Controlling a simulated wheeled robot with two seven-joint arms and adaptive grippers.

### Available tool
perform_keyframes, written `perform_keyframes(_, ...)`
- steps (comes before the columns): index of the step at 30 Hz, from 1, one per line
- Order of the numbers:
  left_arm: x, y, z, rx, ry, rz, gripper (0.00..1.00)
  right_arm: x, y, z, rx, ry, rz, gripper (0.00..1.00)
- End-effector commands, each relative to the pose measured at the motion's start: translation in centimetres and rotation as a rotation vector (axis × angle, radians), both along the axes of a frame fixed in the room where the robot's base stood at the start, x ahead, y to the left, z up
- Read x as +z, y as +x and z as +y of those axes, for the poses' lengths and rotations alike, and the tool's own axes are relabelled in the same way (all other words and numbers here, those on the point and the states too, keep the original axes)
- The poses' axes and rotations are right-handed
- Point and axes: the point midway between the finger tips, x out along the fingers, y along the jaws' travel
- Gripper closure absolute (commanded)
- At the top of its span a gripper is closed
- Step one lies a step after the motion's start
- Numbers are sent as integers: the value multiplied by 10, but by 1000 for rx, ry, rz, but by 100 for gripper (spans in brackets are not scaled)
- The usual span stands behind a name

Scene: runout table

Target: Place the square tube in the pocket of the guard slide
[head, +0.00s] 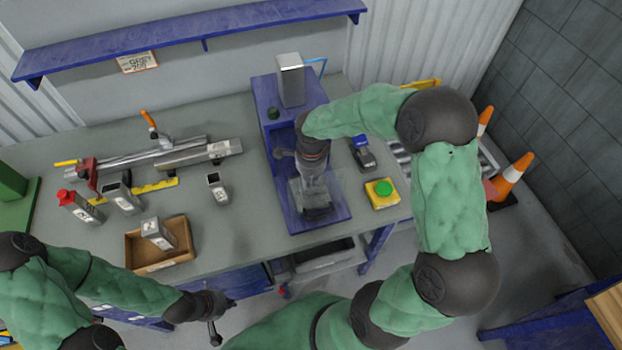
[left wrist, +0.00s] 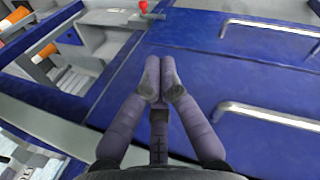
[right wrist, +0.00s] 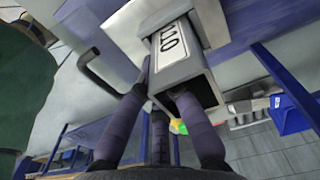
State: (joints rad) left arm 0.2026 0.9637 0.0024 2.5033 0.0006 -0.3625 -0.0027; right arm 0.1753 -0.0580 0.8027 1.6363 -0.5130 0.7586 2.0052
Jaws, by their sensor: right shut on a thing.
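My right gripper (right wrist: 165,85) is shut on a grey square tube (right wrist: 190,70) with a white number label. The tube's open end faces the right wrist camera, and its far end is at a pale metal block (right wrist: 130,30), apparently part of the guard slide. I cannot tell whether the tube is in the pocket. In the head view my right gripper (head: 316,195) is over the blue press base (head: 305,225), beside a clear guard panel (head: 340,185); the arm hides most of the tube and pocket. My left gripper (left wrist: 160,80) is shut and empty, in front of the bench.
A yellow box with a green button (head: 382,192) is right of the press. Orange cones (head: 513,175) stand beyond the bench.

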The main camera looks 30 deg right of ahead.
Motion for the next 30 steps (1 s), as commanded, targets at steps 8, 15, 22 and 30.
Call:
perform_keyframes(8, -1, 0, 0, 0, 0, 0, 100, 0, 1, 0, -1, -1, -3, 100)
perform_keyframes(15, -3, 0, 0, 0, 0, 0, 100, -2, 0, 0, 0, 0, -2, 70)
perform_keyframes(22, -3, 0, 0, 0, 0, 0, 100, -2, 0, 0, -1, 0, -2, 70)
perform_keyframes(30, 3, 0, 0, 0, 0, 0, 100, 17, 2, -1, -1, -2, -7, 70)
